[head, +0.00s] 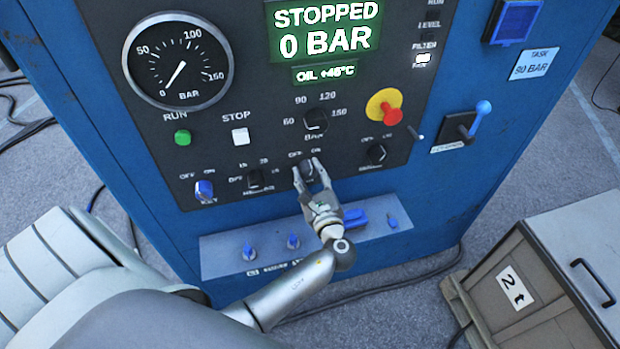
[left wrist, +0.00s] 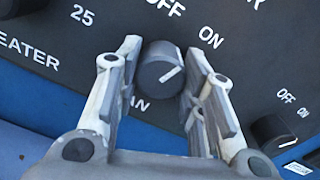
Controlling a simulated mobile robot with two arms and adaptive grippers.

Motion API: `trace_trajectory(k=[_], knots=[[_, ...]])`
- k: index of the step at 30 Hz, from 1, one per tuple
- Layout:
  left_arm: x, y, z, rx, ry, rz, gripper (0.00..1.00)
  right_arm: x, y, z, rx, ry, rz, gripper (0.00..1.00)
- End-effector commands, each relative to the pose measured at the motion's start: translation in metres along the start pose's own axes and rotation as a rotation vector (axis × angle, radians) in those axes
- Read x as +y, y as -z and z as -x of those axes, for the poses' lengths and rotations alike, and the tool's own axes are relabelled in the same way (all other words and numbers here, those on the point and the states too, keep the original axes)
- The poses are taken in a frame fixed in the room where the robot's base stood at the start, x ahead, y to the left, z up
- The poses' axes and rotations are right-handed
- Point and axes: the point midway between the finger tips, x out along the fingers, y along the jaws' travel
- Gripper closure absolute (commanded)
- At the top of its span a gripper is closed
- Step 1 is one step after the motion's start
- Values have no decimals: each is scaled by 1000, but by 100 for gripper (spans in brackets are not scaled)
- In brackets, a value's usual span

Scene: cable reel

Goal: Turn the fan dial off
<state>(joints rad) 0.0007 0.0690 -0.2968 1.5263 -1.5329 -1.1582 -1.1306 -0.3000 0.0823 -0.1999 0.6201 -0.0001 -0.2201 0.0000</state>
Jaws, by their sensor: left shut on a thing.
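The fan dial (head: 305,173) is a dark round knob low on the black control panel, with OFF and ON printed above it. In the left wrist view the dial (left wrist: 156,70) shows a white pointer line slanting up and right, toward the ON side. The label below it is partly hidden by a finger; only "AN" reads. My left gripper (head: 309,166) has its two fingers on either side of the dial and is shut on it. My right gripper is not in view.
Other dials sit close by: the heater dial (head: 254,180) to the left and another OFF/ON dial (head: 376,154) to the right. A pressure selector (head: 315,120) is above. The screen (head: 325,28) reads STOPPED, 0 BAR. A ledge with blue fittings (head: 293,241) juts out below.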

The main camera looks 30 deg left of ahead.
Motion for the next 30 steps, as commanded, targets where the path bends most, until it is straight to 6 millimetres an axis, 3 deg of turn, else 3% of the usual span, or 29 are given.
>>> trace_trajectory(k=[18,30], knots=[[1,5,0,1,-1,568,88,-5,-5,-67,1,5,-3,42],[0,2,0,2,-2,791,88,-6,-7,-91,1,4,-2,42]])
